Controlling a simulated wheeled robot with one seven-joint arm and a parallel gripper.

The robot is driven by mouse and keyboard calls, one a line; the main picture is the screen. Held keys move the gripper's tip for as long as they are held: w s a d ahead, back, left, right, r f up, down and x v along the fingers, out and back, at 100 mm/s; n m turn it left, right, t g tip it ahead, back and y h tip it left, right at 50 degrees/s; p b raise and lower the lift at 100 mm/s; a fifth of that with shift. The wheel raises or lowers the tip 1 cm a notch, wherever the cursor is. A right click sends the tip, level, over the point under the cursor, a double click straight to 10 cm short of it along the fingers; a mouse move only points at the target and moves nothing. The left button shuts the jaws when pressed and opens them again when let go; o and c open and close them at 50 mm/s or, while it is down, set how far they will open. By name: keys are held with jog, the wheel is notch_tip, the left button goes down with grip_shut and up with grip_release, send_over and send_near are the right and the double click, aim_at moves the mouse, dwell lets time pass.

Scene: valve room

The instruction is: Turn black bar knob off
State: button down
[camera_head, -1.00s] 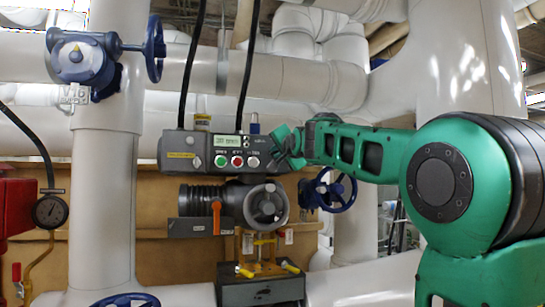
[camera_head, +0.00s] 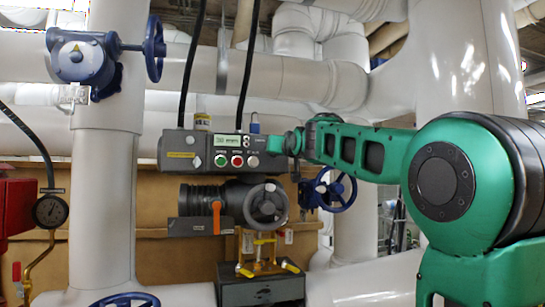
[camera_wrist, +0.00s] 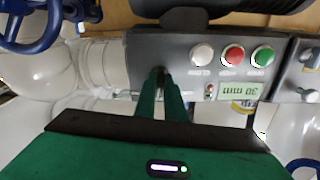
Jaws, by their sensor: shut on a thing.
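The grey control box (camera_head: 190,151) is fixed in front of the wall, with a display and green, red and white buttons. My gripper (camera_head: 279,143) is at the right end of its face. In the wrist view, where the box (camera_wrist: 290,70) appears upside down, my two green fingers (camera_wrist: 160,82) are closed around the black bar knob (camera_wrist: 159,71). Only a small dark part of the knob shows between the fingertips. In the head view my gripper hides the knob. I cannot tell the knob's exact angle.
A valve with a grey handwheel (camera_head: 266,204) and orange lever (camera_head: 216,217) sits just below the box. A blue handwheel (camera_head: 338,190) is below my arm on the right. Black cables (camera_head: 193,75) rise from the box. White pipes (camera_head: 103,210) flank the area.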

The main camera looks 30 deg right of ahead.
jog(key=shift+n, duration=0.7)
jog(key=shift+a, duration=0.1)
jog(key=c, duration=1.8)
grip_release()
jog(key=shift+c, duration=0.2)
jog(key=v, duration=1)
jog(key=shift+s, duration=0.3)
